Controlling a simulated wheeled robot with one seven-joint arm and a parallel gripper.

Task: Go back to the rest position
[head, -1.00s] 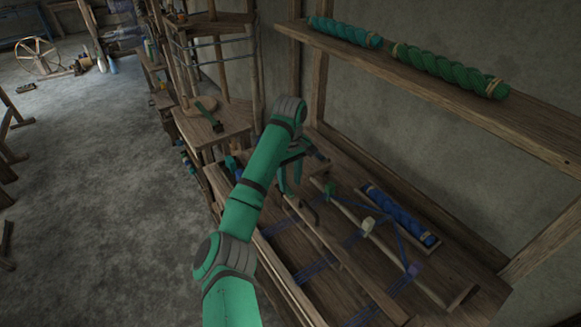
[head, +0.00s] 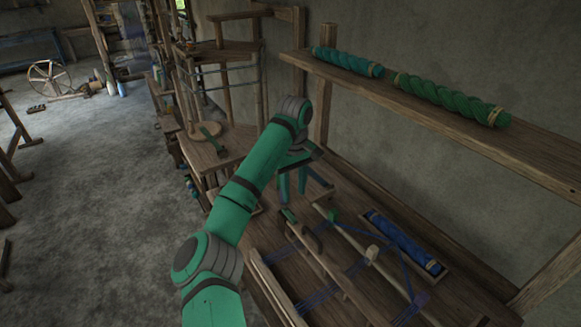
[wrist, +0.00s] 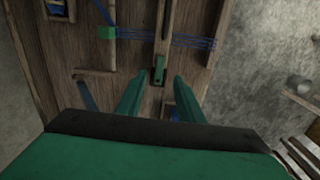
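My gripper (head: 292,188) hangs over the far end of the wooden loom (head: 262,235), fingers pointing down. In the wrist view its two green fingers (wrist: 158,95) stand apart with nothing held between them. A small green piece (wrist: 158,68) on the end of a wooden bar lies below and beyond the fingertips; it also shows in the head view (head: 288,215), just under the gripper. Blue threads (wrist: 185,40) cross the loom bed. My arm hides part of the loom's left side.
A shelf (head: 420,108) with a teal roll (head: 347,62) and a green roll (head: 450,99) runs along the wall at right. A blue roll (head: 403,243) lies on the loom. A small wooden table (head: 225,150) stands behind the loom. The floor at left (head: 100,200) is mostly open.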

